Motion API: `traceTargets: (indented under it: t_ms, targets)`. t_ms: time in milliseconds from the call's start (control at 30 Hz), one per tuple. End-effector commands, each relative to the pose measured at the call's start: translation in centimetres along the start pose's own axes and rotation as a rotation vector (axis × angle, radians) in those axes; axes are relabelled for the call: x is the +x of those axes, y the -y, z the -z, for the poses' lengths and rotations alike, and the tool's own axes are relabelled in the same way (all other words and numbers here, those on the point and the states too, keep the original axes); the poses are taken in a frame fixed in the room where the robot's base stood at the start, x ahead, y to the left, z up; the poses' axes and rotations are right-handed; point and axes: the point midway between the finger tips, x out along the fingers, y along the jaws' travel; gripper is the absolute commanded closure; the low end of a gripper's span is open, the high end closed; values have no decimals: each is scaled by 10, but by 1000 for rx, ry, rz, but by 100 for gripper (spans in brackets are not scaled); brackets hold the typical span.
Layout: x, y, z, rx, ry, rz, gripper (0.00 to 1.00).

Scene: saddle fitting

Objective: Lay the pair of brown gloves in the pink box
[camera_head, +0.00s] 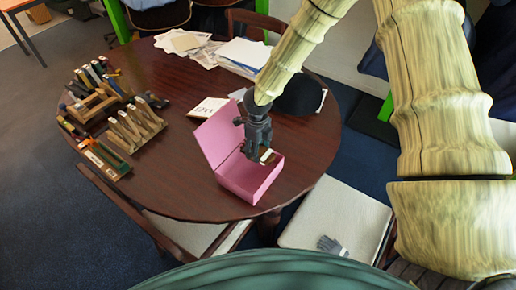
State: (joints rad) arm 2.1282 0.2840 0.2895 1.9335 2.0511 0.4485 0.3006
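The pink box (248,182) stands near the front edge of the round wooden table, its lid raised on the left side. My gripper (263,156) points down over the box's opening, at or just inside its rim. A small brown and pale patch (270,158) shows at the fingertips; I cannot tell whether it is a brown glove or part of the gripper. Whether the fingers are open or shut is too small to see. No pair of brown gloves shows clearly. A grey glove-like thing (332,245) lies on the pale chair seat.
The table (190,185) has wooden racks (135,125) at left, papers (243,54) at the back, a white card (208,107) and a dark rounded thing (300,95) behind the box. A pale-seated chair (335,215) stands front right. The table left of the box is clear.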

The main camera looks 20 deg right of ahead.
Motion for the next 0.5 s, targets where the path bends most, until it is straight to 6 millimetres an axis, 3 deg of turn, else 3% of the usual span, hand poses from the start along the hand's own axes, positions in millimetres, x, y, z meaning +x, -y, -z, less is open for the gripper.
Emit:
traceTargets:
  t_ms: [500]
  targets:
    - [9, 0, 0, 1, 0, 0, 71]
